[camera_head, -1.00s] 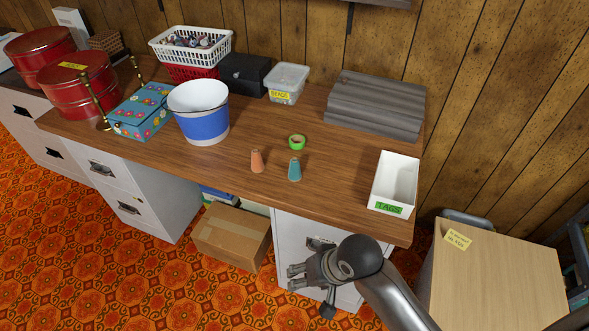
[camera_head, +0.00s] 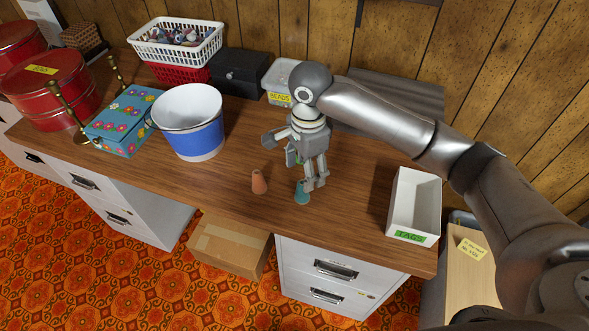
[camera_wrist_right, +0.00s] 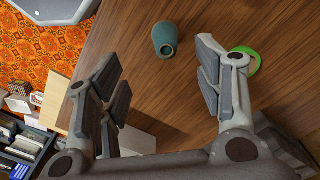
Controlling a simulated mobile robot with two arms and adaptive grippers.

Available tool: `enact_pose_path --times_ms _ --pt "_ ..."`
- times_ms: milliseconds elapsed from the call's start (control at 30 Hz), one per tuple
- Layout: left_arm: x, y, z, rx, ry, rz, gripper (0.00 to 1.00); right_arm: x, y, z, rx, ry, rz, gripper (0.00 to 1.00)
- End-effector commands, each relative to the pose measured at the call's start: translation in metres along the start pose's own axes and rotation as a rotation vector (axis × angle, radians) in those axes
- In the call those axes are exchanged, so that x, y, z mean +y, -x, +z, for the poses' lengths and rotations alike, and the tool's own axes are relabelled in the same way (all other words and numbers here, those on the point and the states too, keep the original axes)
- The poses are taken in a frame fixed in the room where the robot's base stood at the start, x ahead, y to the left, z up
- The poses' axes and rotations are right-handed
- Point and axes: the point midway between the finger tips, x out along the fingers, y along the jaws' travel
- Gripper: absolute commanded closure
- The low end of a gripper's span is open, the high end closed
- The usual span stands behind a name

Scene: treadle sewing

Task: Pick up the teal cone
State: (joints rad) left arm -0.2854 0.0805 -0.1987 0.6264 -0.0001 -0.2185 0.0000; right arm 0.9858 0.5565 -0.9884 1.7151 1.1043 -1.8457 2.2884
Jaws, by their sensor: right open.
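The teal cone (camera_head: 302,193) stands on the wooden desk, its upper part partly covered by my right gripper (camera_head: 291,172) in the head view. In the right wrist view the teal cone (camera_wrist_right: 166,38) is just beyond the fingers, nearer the right-hand one, and not between them. My right gripper (camera_wrist_right: 163,85) is open and empty, above the desk and apart from the cone as far as the wrist view shows. My left gripper is not in view.
An orange cone (camera_head: 259,182) stands left of the teal one. A green tape ring (camera_wrist_right: 246,60) lies close to the right finger in the wrist view. A blue-and-white bucket (camera_head: 192,125) is at left, a white TAGS tray (camera_head: 400,236) at right.

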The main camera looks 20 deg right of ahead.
Motion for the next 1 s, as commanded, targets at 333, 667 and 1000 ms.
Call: enact_pose_path --times_ms 333,667,1000 --pt "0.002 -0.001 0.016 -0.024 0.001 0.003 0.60 -0.001 -0.038 -0.005 0.009 -0.042 0.010 0.39" --pt "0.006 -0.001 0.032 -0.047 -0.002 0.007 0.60 -0.005 -0.069 -0.002 0.009 -0.040 0.009 0.39" --pt "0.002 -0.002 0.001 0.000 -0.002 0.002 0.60 -0.009 -0.104 -0.001 0.008 -0.038 0.005 0.39"
